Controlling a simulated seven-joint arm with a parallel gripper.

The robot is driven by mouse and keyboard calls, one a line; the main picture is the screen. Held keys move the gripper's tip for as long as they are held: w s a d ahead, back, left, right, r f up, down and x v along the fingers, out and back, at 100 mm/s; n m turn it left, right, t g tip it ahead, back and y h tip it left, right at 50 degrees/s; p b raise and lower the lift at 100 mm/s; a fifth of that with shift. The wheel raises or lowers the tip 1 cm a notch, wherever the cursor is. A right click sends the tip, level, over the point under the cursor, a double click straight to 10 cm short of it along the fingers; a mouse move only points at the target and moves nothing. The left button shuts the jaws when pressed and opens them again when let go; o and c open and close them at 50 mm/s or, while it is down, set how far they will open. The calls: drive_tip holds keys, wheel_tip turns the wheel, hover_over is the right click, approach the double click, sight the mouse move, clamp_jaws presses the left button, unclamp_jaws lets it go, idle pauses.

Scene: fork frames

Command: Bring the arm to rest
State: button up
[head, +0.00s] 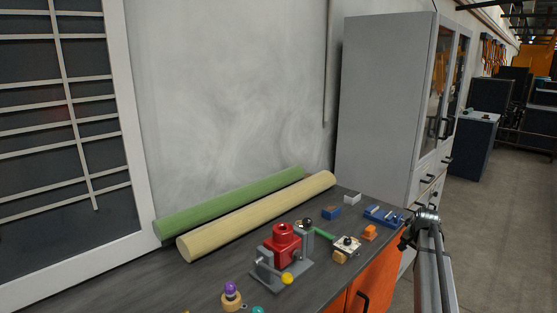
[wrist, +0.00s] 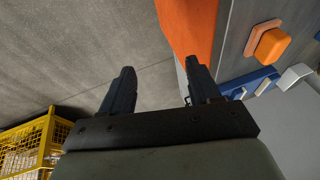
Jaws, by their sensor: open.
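My gripper (wrist: 159,68) is open and empty in the wrist view, its two dark fingers well apart. The fingers point past the edge of the workbench, with grey floor below the left finger and the bench's orange front (wrist: 188,25) by the right one. In the head view my arm (head: 430,250) stands at the right, just off the right end of the workbench (head: 215,283). The fingers are too small and dark there to make out clearly.
On the bench are a red and grey vise-like device (head: 284,240), an orange block (head: 370,232), a blue holder (head: 383,214) and green and cream rolls (head: 255,217). A grey cabinet (head: 385,100) stands behind. A yellow crate (wrist: 35,140) is on the floor.

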drive_tip(key=s+d+f, duration=0.2)
drive_tip(key=s+f, duration=0.2)
drive_tip(key=f, duration=0.1)
drive_tip(key=s+a+f+n+g+y, duration=0.1)
drive_tip(key=s+a+f+n+g, duration=0.15)
drive_tip(key=s+a+f, duration=1)
drive_tip(key=s+a+f+n+g+y, duration=0.1)
drive_tip(key=s+a+f+n+g, duration=0.15)
drive_tip(key=s+a+f, duration=0.95)
drive_tip(key=s+a+f+n+g, duration=0.1)
drive_tip(key=s+a+f+g, duration=0.1)
drive_tip(key=s, duration=0.8)
drive_tip(key=s+a+f+n+g, duration=0.2)
drive_tip(key=s+a+f, duration=0.2)
drive_tip(key=s, duration=0.7)
drive_tip(key=s+a+f+n+g+h, duration=0.1)
drive_tip(key=s+a+f+g, duration=0.1)
drive_tip(key=s+f, duration=0.4)
drive_tip(key=s+a, duration=0.1)
drive_tip(key=s, duration=0.3)
drive_tip(key=shift+s+a+f+n, duration=0.15)
drive_tip(key=shift+a+f+n, duration=0.05)
drive_tip(key=shift+f+n, duration=0.2)
